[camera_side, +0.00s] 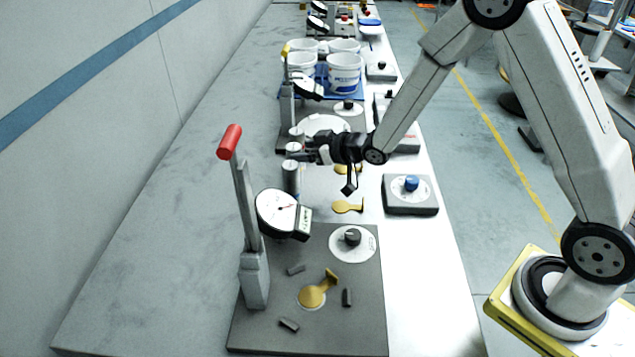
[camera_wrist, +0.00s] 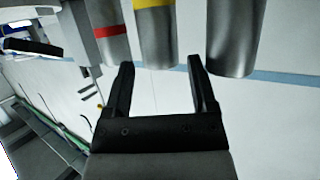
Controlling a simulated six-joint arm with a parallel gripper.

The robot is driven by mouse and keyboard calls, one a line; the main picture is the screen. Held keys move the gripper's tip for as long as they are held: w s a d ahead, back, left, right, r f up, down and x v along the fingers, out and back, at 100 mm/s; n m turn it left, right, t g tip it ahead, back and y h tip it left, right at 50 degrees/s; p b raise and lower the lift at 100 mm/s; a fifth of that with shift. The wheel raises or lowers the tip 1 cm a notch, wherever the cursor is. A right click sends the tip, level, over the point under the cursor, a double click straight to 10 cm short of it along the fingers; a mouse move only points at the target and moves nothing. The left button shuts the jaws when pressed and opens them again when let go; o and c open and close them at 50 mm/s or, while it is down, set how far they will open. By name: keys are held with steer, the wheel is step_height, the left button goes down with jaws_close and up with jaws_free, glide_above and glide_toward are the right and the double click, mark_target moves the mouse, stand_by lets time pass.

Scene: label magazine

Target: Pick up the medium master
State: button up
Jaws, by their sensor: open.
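Three grey metal cylinders show in the wrist view: one with a red band (camera_wrist: 110,30) at left, one with a yellow band (camera_wrist: 155,35) in the middle, and a plain one (camera_wrist: 237,35) at right. No size marking is readable; the yellow-banded one is the middle of the row. My gripper (camera_wrist: 162,66) is open and empty. The yellow-banded cylinder lines up between its fingertips, just beyond them; contact cannot be told. In the side view my gripper (camera_side: 309,152) is right beside the row, whose nearest cylinder (camera_side: 291,180) stands upright and whose others are partly hidden.
A red-handled dial gauge stand (camera_side: 250,280) is in front, on a dark plate (camera_side: 350,310) with a brass part (camera_side: 312,297) and grey blocks. A blue-knobbed box (camera_side: 410,196) is to the right. White buckets (camera_side: 344,74) stand behind. The left bench surface (camera_side: 160,235) is clear.

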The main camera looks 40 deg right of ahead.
steer(key=shift+x, duration=2)
jaws_close()
